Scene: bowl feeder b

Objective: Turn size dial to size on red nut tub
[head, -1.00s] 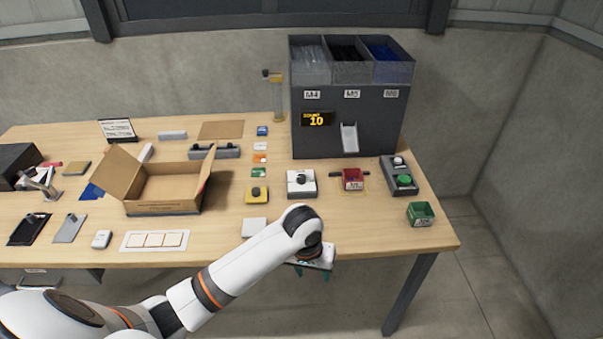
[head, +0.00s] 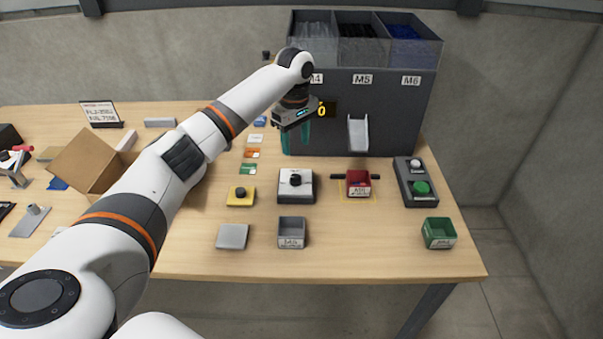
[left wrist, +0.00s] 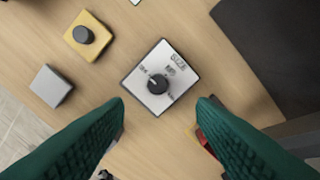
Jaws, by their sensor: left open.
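The size dial (head: 295,181) is a black knob on a white square box, on the table in front of the grey feeder. In the left wrist view the size dial (left wrist: 157,84) shows below the fingers, with "SIZE" and size marks printed around the knob. The red nut tub (head: 358,184) sits right of the dial, under the chute; its label is too small to read surely. My left gripper (head: 297,138) is open and empty, above and behind the dial, apart from it. Its teal fingers (left wrist: 162,128) frame the lower wrist view. My right gripper is out of view.
The feeder (head: 375,115) has bins marked M4, M5 and M6. A yellow box with a knob (head: 241,195) and a grey tub (head: 291,232) are near the dial. A green tub (head: 438,233) and a button box (head: 416,182) stand at right.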

